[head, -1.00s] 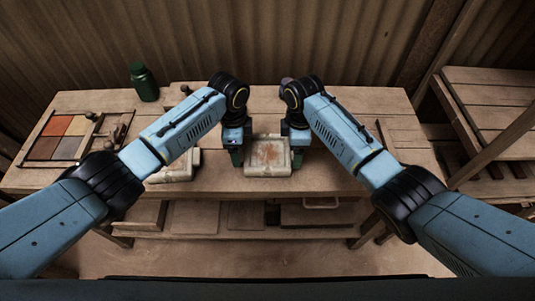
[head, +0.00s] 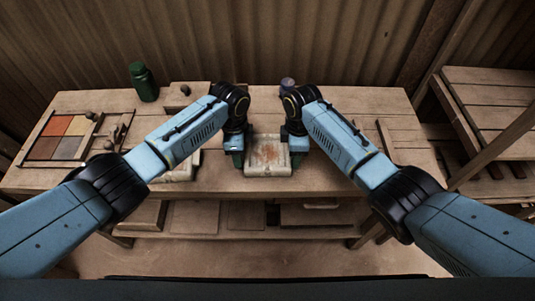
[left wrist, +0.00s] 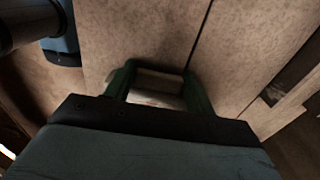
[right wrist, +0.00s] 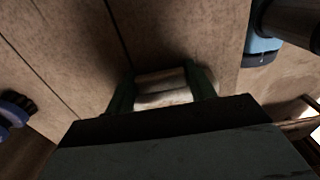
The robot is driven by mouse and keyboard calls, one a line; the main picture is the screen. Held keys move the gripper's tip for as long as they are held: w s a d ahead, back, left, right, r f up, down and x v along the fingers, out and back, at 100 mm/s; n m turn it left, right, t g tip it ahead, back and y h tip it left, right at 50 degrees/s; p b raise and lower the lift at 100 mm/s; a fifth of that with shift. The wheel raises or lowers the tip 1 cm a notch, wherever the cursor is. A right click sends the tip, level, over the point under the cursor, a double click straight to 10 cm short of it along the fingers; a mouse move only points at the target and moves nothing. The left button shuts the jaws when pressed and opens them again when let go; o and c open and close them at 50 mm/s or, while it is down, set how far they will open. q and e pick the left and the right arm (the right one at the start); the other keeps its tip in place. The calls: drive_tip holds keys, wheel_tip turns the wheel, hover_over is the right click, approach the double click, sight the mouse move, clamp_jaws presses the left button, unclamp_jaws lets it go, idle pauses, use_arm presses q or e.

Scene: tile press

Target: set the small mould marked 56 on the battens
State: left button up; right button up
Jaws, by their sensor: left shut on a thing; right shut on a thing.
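A pale, block-like mould (head: 268,158) with a rust-stained top lies near the bench's front edge, between my two grippers. No number can be read on it. My left gripper (head: 237,158) is shut on its left side, and my right gripper (head: 297,157) is shut on its right side. A pale part of it shows between the green fingers in the left wrist view (left wrist: 157,99) and in the right wrist view (right wrist: 162,98). A second pale mould (head: 182,172) sits to the left, partly hidden by my left arm. I cannot make out the battens for certain.
A framed panel of coloured tiles (head: 58,137) lies at the left. Thin wooden strips (head: 388,136) lie at the right. The bench (head: 335,179) is clear right of the mould.

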use_arm(q)
drive_tip(key=c, duration=0.4)
use_arm(e)
drive_tip(key=c, duration=0.3)
use_arm(q)
drive_tip(key=shift+o, duration=0.2)
use_arm(e)
drive_tip(key=shift+c, duration=0.2)
use_arm(q)
drive_tip(key=shift+r, duration=0.2)
use_arm(e)
drive_tip(key=shift+r, duration=0.15)
